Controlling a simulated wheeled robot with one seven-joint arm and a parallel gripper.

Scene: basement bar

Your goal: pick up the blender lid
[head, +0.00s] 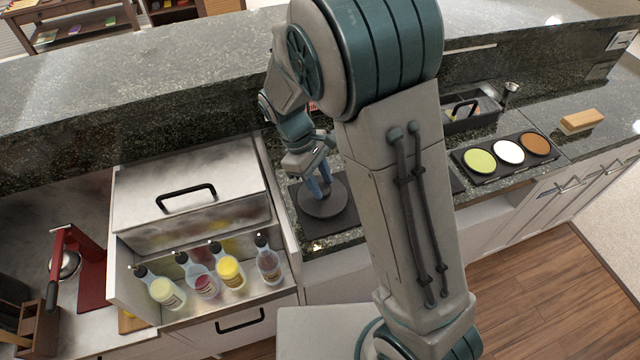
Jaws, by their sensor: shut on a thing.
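My arm hides the area right of the lid.
A steel bin with a handled cover (190,203) and several bottles (228,271) stands left of the lid. A tray of three coloured discs (508,156) and a black caddy (470,115) are at right. A raised stone ledge (150,80) runs behind.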

